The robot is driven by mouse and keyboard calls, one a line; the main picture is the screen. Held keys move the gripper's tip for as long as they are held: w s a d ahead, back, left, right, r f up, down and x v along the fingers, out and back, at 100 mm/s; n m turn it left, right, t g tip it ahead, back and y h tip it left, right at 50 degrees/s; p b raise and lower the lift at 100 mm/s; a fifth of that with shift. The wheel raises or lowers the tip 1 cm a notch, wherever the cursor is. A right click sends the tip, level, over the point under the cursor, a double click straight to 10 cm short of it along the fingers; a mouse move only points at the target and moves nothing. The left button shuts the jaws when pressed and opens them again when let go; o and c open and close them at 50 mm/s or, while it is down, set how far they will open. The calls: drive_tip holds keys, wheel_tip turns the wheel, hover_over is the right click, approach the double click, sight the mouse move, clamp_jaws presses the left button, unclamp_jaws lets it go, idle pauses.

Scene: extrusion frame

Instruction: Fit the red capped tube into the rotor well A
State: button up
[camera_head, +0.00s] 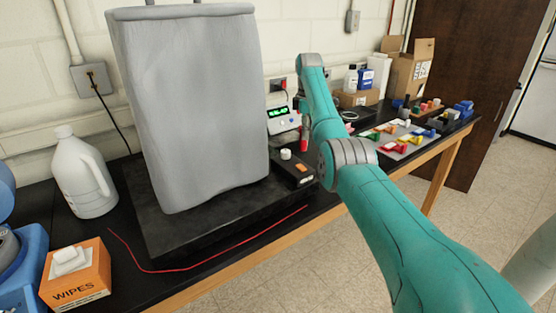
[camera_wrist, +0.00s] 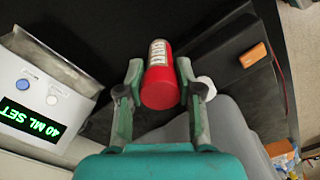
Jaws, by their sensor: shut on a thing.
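The red capped tube (camera_wrist: 160,85) is between the two fingers of my gripper (camera_wrist: 158,88) in the wrist view. Its red round cap end faces the camera, and a white printed label shows beyond it. In the head view, a small red part of the tube (camera_head: 304,139) shows below my arm, close to the white device with a green display. My gripper is shut on the tube, and my arm hides most of it in the head view. I cannot make out rotor well A in either view.
The white device (camera_head: 283,119) reads "40 ML SET" in the wrist view (camera_wrist: 35,95). A tall grey covered object (camera_head: 190,100) stands left of my arm. A wipes box (camera_head: 76,278), a white jug (camera_head: 82,175) and a red cord (camera_head: 200,262) are on the black bench; coloured parts lie far right.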

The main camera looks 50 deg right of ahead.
wheel_tip(320, 180, down, 10)
drive_tip(key=shift+d+r, duration=0.1)
drive_tip(key=shift+r, duration=0.15)
drive_tip(key=shift+f, duration=0.1)
drive_tip(key=o, duration=0.9)
